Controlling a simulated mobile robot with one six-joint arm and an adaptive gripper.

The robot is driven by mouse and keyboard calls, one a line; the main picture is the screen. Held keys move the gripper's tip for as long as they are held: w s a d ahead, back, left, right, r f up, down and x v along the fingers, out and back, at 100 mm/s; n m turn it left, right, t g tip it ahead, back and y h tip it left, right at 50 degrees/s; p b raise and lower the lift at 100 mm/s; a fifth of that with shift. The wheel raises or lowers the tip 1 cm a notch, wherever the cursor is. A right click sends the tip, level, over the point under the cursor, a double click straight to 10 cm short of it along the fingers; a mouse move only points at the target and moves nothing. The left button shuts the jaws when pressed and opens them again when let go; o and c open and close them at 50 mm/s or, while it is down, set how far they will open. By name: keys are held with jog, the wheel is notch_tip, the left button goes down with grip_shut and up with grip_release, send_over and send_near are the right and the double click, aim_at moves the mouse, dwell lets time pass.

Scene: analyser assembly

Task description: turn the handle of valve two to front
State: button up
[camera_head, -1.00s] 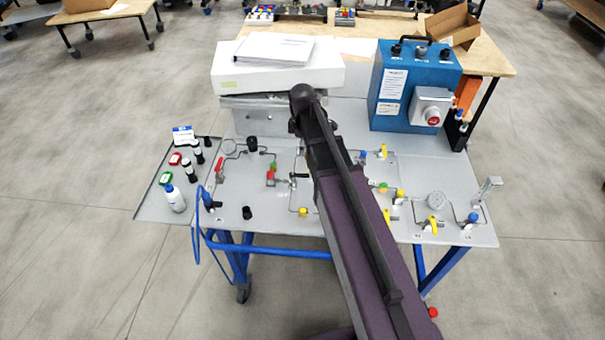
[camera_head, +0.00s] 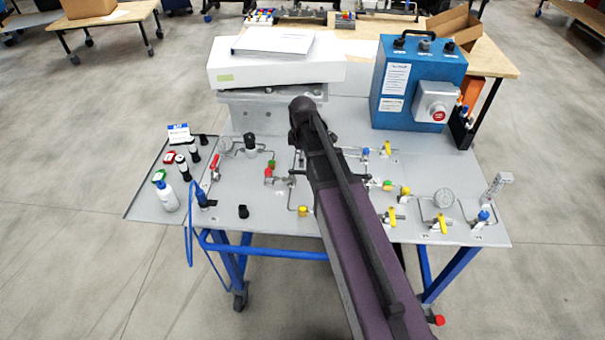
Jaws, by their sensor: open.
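A grey bench panel (camera_head: 330,225) carries valves joined by thin tubing. Yellow handles show at the back (camera_head: 387,148), at the front middle (camera_head: 391,216) and at the front right (camera_head: 441,222). A red handle (camera_head: 215,163) stands on the left. I cannot read any valve numbers, so I cannot tell which one is valve two. My dark arm crosses the panel from the bottom right to the upper middle and covers part of it. My gripper does not show; the arm hides whatever is beneath it.
A blue box with a red button (camera_head: 420,85) and a white instrument (camera_head: 275,68) stand at the back. Floor is free around the bench.

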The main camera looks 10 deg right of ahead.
aim_at(302, 172)
jog(key=shift+f+b, duration=2.4)
jog(key=shift+f, duration=0.25)
grip_shut()
